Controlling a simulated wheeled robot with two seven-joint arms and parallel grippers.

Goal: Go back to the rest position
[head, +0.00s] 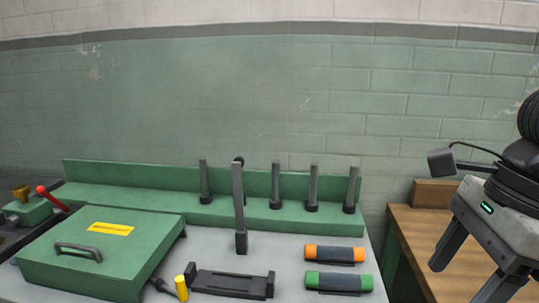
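My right gripper (462,282) is at the right edge of the head view, over the wooden table. Its two dark fingers point down and stand apart, with nothing seen between them. The tip of the nearer finger is close to the bottom edge of the picture. My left gripper is not in view.
A grey worktop (290,244) holds a green lidded box (120,262), a dark bracket (232,284), a yellow cylinder (181,288), an orange-ended roll (335,254) and a green-ended roll (338,282). Several dark posts (276,186) stand upright behind. A wooden table (415,235) is at right.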

